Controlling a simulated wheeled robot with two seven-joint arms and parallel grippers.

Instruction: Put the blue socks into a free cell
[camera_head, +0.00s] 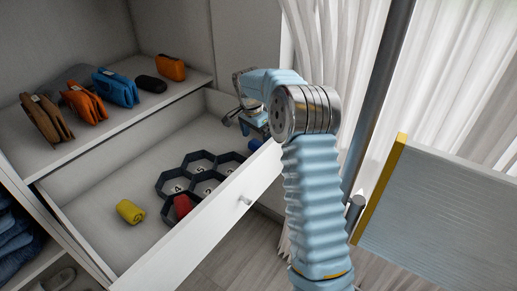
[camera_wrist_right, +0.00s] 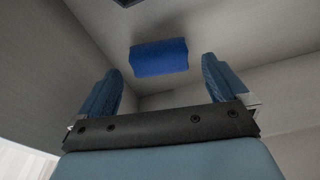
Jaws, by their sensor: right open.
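The blue socks (camera_wrist_right: 159,57) are a rolled blue bundle in a corner of the drawer. In the head view they show small at the drawer's far right end (camera_head: 255,145), just past my right gripper (camera_head: 249,122). In the right wrist view my right gripper (camera_wrist_right: 160,95) is open, its two fingers on either side of the bundle and short of it, with nothing between them. The dark hexagonal cell organizer (camera_head: 198,172) lies in the drawer, with numbers seen in some cells. A red rolled item (camera_head: 182,206) sits in a near cell. My left gripper is not in view.
The open drawer (camera_head: 95,192) has a yellow rolled item (camera_head: 130,211) lying loose left of the organizer. The drawer front with its knob (camera_head: 245,200) stands between my arm and the cells. A shelf above holds wallets and cases (camera_head: 117,87). A panel (camera_head: 440,205) stands at right.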

